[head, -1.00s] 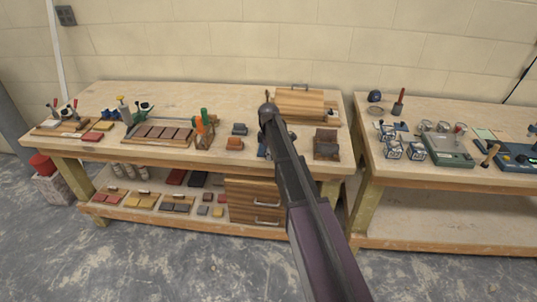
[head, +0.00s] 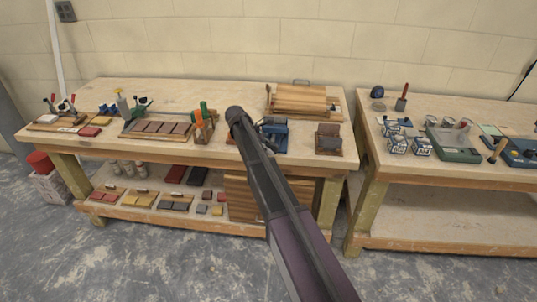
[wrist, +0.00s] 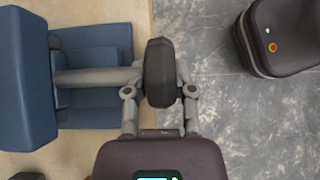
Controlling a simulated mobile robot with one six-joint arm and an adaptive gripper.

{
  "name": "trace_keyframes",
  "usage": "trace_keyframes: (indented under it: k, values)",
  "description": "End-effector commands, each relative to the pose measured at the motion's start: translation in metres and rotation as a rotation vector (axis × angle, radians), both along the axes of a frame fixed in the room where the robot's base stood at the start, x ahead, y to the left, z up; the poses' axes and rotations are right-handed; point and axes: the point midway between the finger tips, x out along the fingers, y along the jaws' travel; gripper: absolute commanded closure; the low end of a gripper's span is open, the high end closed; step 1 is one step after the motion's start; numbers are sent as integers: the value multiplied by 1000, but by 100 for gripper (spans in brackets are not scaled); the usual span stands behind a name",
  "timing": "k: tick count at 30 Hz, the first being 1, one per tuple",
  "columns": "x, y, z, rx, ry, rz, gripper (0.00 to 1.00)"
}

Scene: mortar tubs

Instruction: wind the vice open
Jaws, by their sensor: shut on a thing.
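The blue vice (head: 273,133) stands near the front edge of the left bench, partly hidden behind my arm. In the wrist view its blue body (wrist: 95,45) fills the left side, and a grey screw (wrist: 95,77) runs out to the right. A dark rounded handle (wrist: 160,62) sits at the screw's outer end. My gripper (wrist: 160,92) is shut on this handle, with one finger on each side of it. In the head view my arm hides the gripper and the handle.
A wooden box (head: 300,100) lies behind the vice, and a small brown stand (head: 329,140) is to its right. A block with orange and green handles (head: 202,128) is to its left. A second bench (head: 450,185) stands at the right, past a narrow gap.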

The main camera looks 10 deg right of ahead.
Motion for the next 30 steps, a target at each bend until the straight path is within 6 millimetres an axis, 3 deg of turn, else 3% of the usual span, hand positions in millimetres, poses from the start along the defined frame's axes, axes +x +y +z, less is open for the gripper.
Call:
trace_keyframes:
  k: [1, 13, 30]
  values:
    - [5, 0, -7, -43, 8, 4, 100]
    - [5, -3, -4, -287, 82, 9, 100]
    - [6, -5, 1, -350, 101, 10, 100]
